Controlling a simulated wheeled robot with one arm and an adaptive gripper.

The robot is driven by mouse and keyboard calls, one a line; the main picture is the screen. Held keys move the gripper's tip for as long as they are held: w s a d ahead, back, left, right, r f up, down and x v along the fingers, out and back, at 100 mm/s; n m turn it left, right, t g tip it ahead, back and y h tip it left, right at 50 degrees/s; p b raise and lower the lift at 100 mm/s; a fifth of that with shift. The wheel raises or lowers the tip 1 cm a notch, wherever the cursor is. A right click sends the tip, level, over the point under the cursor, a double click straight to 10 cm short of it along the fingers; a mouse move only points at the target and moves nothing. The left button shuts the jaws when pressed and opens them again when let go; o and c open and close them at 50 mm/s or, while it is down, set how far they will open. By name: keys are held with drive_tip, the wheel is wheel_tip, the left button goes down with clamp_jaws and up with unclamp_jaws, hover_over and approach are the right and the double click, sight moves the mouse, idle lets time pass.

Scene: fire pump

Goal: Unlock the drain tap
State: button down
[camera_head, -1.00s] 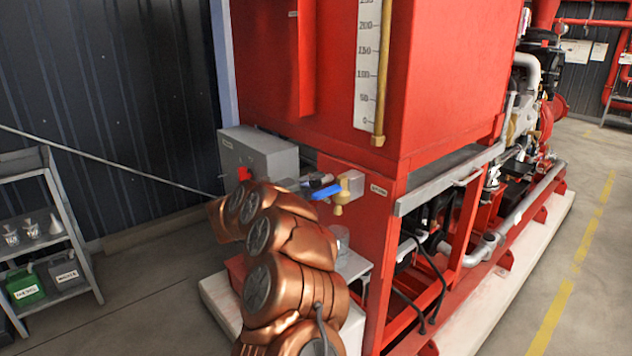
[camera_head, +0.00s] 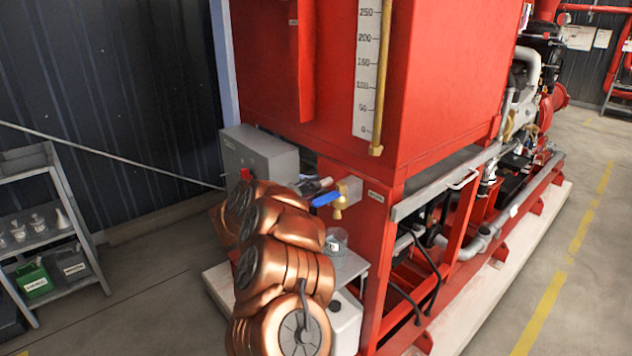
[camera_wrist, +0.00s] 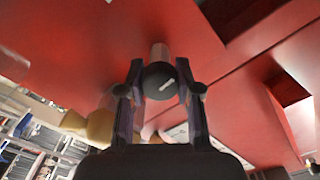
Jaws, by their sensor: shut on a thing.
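The drain tap (camera_head: 340,206) is brass with a blue lever (camera_head: 325,200), on the red tank's front below the gauge. In the wrist view its brass body (camera_wrist: 90,124) shows at the left, outside my fingers. My gripper (camera_head: 318,187) is just left of the blue lever, partly hidden by my copper arm. In the wrist view, my gripper (camera_wrist: 160,72) is shut on a dark round knob (camera_wrist: 160,82) with a pale slot-like mark, at the end of a pale cylinder. How the knob joins the tap is hidden.
A grey box (camera_head: 258,152) with a red knob stands left of the tap. A glass beaker (camera_head: 337,241) sits on a small shelf below it. A shelf cart (camera_head: 62,190) stands at far left. The floor at right is clear.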

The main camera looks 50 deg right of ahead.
drive_tip(key=shift+n+p, duration=0.35)
drive_tip(key=shift+n, duration=0.25)
drive_tip(key=shift+f, duration=0.1)
drive_tip(key=c, duration=0.8)
unclamp_jaws()
drive_tip(key=a, duration=0.4)
drive_tip(key=w+a, duration=0.1)
drive_tip(key=a, duration=0.7)
drive_tip(key=shift+w, duration=0.15)
